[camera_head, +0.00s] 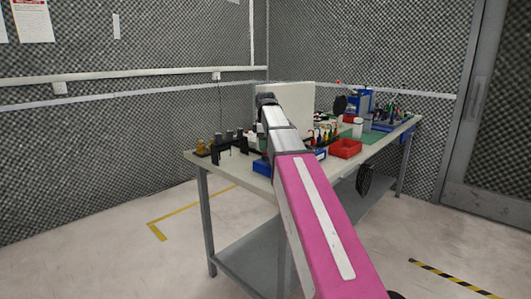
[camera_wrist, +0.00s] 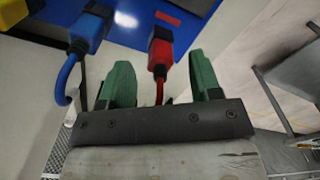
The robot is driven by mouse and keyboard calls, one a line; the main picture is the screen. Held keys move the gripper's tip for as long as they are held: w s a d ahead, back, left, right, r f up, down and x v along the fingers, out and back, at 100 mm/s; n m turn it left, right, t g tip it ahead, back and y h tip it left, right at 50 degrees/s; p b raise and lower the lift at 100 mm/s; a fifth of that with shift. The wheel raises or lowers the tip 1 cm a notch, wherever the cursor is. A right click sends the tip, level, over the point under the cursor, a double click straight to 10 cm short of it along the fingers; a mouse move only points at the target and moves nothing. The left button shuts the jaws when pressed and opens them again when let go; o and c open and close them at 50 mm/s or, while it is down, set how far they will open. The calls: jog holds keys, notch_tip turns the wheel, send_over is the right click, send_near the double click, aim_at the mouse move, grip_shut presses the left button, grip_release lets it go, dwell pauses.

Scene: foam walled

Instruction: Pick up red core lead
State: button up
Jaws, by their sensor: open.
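The red core lead (camera_wrist: 159,50) shows in the wrist view as a red plug with a red cable running down from it, in front of a blue surface. My gripper (camera_wrist: 160,62) is open, with one green finger on each side of the red lead. A gap shows on both sides, and neither finger visibly touches it. The lower end of the red cable is hidden behind the dark gripper body. In the head view my arm hides the gripper and the red lead cannot be made out.
A blue lead (camera_wrist: 88,32) hangs just left of the left finger, its cable looping down. A yellow part (camera_wrist: 55,12) lies further left. In the head view, the workbench (camera_head: 232,167) carries a red bin (camera_head: 345,149), a blue bin (camera_head: 262,167) and a white panel (camera_head: 298,97).

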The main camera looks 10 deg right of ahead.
jog(key=shift+f, duration=0.6)
jog(key=shift+c, duration=0.3)
jog(key=c, duration=0.9)
jog(key=shift+r, duration=0.1)
jog(key=shift+r, duration=0.55)
jog(key=r, duration=0.1)
jog(key=a+r, duration=0.1)
jog(key=r, duration=0.1)
jog(key=shift+r, duration=0.25)
jog(key=s+a+r, duration=0.1)
jog(key=a+r, duration=0.5)
jog(key=a, duration=0.4)
jog(key=shift+s+a+r, duration=0.15)
jog(key=shift+s+a, duration=0.1)
jog(key=shift+a, duration=0.05)
